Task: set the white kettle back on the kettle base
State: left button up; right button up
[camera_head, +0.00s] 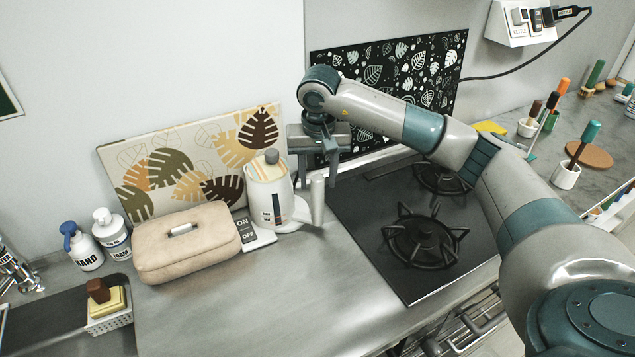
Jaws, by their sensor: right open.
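The white kettle (266,194) stands upright on the counter beside the hob, with its grey lid knob on top and its handle (317,200) on the right. The kettle base (262,240) shows as a white plate with an ON/OFF panel at the kettle's lower left. The kettle appears to stand on it, but its body hides most of the contact. My right gripper (318,178) is open, with its fingers pointing down just above and behind the kettle handle. It looks empty and apart from the handle. My left gripper is not in view.
A beige bag (186,243) lies left of the kettle. Two pump bottles (112,235) stand further left. A leaf-patterned board (190,160) leans behind the kettle. The black hob (390,215) is to the right. The front counter (255,310) is clear.

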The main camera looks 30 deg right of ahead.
jog(key=r, duration=0.2)
jog(key=r+p, duration=0.1)
jog(key=r, duration=0.1)
jog(key=s+r+p, duration=0.1)
jog(key=r, duration=0.1)
jog(key=shift+a+r, duration=0.25)
jog(key=shift+r, duration=0.45)
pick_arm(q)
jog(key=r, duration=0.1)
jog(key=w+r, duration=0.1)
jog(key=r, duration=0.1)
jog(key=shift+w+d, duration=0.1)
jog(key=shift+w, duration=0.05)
